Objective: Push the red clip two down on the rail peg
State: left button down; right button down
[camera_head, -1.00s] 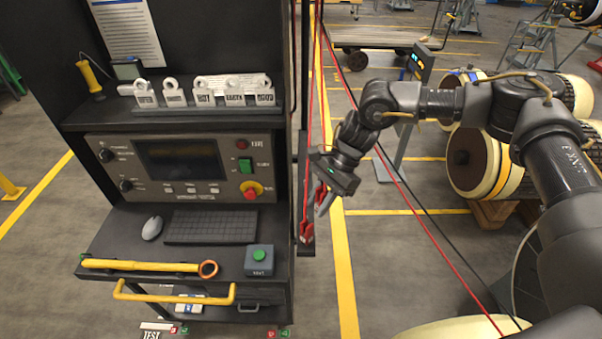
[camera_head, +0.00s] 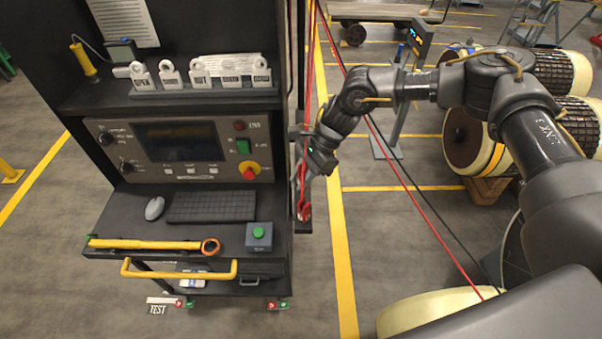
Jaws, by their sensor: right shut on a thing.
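My right gripper (camera_head: 305,174) is at the black rail (camera_head: 304,228) on the right side of the cabinet. It is shut on a red clip (camera_head: 302,172), which shows only in part between the fingers. Another red clip (camera_head: 304,212) sits lower on the rail, just below the gripper. I cannot tell by sight which clip is number two. The peg is too small and covered to make out, so I cannot tell how far the held clip is on it. My left gripper is not in view.
The dark cabinet (camera_head: 115,210) stands close left of the gripper, with a keyboard (camera_head: 211,206), a green button box (camera_head: 259,236) and a yellow wrench (camera_head: 150,244). Red and black cables run down past my right arm. Rotors (camera_head: 470,140) stand at right.

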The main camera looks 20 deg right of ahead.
jog(key=shift+f, duration=0.85)
jog(key=shift+f+b, duration=1.45)
jog(key=shift+b, duration=0.15)
jog(key=shift+f+b, duration=0.45)
jog(key=shift+b, duration=0.2)
jog(key=c, duration=1.1)
grip_release()
jog(key=shift+d, duration=0.1)
jog(key=shift+w+d+r+b, duration=0.15)
jog(key=shift+d+r+b, duration=0.05)
jog(key=shift+r+b, duration=0.15)
jog(key=b+v, duration=0.3)
jog(key=v, duration=0.7)
jog(key=shift+b, duration=0.3)
